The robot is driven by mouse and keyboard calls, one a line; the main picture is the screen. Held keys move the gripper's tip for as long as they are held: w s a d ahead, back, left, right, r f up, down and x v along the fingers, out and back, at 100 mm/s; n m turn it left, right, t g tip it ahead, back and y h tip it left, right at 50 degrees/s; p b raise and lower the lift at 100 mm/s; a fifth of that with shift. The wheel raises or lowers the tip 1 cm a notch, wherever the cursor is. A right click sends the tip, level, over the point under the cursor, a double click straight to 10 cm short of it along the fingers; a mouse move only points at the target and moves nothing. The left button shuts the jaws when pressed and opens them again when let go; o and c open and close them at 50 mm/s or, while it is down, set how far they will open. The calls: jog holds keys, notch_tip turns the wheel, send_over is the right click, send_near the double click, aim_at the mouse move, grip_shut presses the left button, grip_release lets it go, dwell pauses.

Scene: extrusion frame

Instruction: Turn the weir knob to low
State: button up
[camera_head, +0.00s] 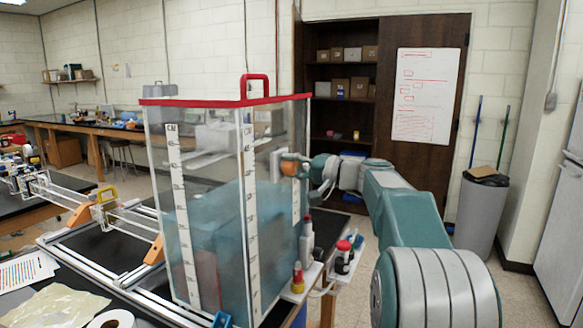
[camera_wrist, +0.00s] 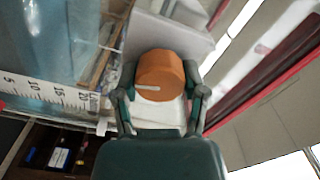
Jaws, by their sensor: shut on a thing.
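The weir knob is an orange round knob with a white pointer line (camera_wrist: 161,72). It sits on a pale plate (camera_wrist: 172,38) on the right side of the clear water tank (camera_head: 215,200). In the wrist view the pointer line lies nearly level and reaches toward the left edge of the knob. My gripper (camera_wrist: 160,100) is shut on the knob, with one finger on each side. In the head view my gripper (camera_head: 307,168) reaches the knob (camera_head: 290,164) from the right. I see no readable low mark; part of the plate is hidden behind the knob and fingers.
A red rim and handle (camera_head: 255,86) top the tank. Small bottles (camera_head: 343,257) stand on a white shelf below my arm. A grey bin (camera_head: 484,210) stands at the right. A paper roll (camera_head: 110,319) lies on the bench at the front left.

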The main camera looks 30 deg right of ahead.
jog(key=n, duration=0.4)
jog(key=shift+f, duration=0.3)
jog(key=n, duration=0.7)
jog(key=shift+n, duration=0.3)
jog(key=shift+a+n, duration=0.1)
jog(key=shift+n, duration=1.9)
jog(key=o, duration=1.1)
jog(key=shift+o, duration=0.2)
jog(key=shift+r, duration=0.15)
jog(key=shift+r, duration=0.1)
